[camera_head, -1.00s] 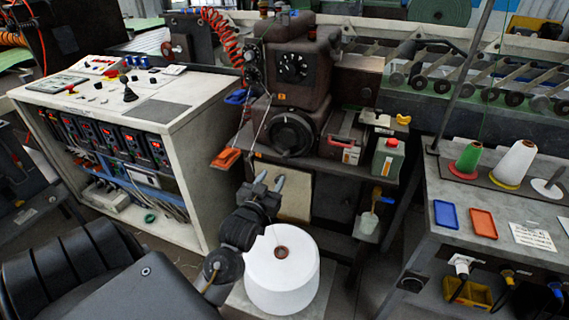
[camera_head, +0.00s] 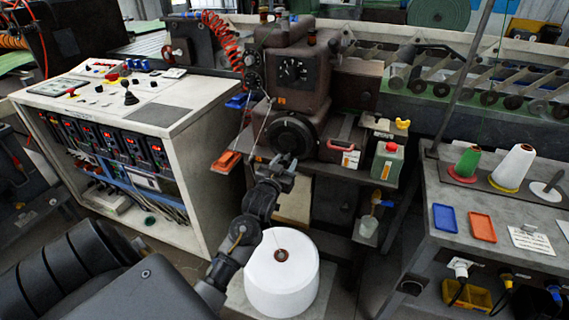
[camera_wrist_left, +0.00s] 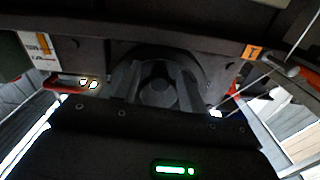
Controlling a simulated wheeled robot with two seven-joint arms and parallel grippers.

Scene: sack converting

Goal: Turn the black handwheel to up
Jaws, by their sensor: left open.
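The black handwheel (camera_head: 293,136) is on the front of the dark brown machine, below its round dial. My left gripper (camera_head: 285,161) is open just in front of the wheel's lower edge, jaws pointing at it. In the left wrist view the round hub of the handwheel (camera_wrist_left: 158,92) lies between the two dark fingers (camera_wrist_left: 158,80). The picture is dark there, and I cannot tell whether the fingers touch the wheel. The lower edge of the wheel is partly covered by my gripper in the head view. My right gripper is not in view.
A white yarn cone (camera_head: 281,272) stands below beside my left forearm. An orange tray (camera_head: 227,162) sits left of the wheel. A red-handled box (camera_head: 343,147) and a green-grey can (camera_head: 387,160) stand to its right. A control cabinet (camera_head: 180,140) is on the left.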

